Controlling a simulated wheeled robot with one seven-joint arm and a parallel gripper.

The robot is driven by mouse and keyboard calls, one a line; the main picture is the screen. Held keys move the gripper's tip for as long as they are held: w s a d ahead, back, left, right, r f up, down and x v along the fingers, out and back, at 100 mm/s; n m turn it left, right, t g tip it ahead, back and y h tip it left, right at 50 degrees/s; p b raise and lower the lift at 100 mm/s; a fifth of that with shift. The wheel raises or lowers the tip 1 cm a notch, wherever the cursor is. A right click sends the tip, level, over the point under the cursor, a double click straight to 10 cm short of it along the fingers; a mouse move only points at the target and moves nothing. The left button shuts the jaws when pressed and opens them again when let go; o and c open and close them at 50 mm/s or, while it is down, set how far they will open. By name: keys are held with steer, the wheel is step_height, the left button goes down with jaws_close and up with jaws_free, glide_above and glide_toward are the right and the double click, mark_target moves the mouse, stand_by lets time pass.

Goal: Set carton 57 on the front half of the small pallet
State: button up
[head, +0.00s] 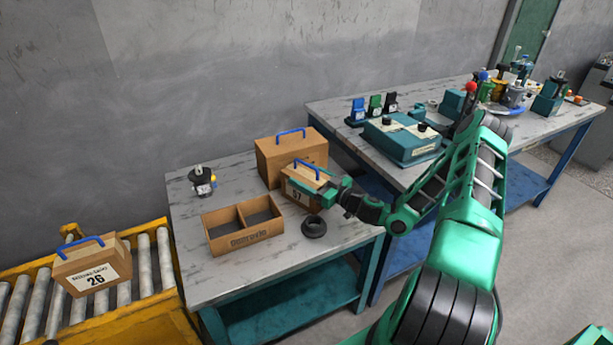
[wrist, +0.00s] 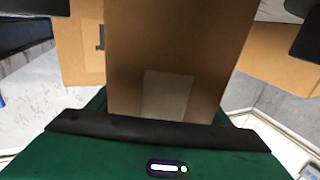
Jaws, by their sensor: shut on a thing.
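Carton 57 (head: 300,191) is a small brown box with a blue handle and a white label, above or on the near workbench's right part. My gripper (head: 325,192) is shut on it from the right. In the wrist view the carton (wrist: 175,60) fills the middle, close to the green gripper body. I cannot tell whether its base touches the bench. I do not see a small pallet in either view.
A larger brown carton (head: 276,158) with a blue handle stands just behind. Carton 26 (head: 93,268) sits on the roller conveyor (head: 144,262) at left.

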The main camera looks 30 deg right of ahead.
steer(key=shift+r, duration=0.1)
steer(key=o, duration=1.8)
steer(key=shift+f, duration=0.2)
steer(key=shift+o, duration=1.4)
steer(key=shift+s+r, duration=0.1)
steer(key=shift+s, duration=0.05)
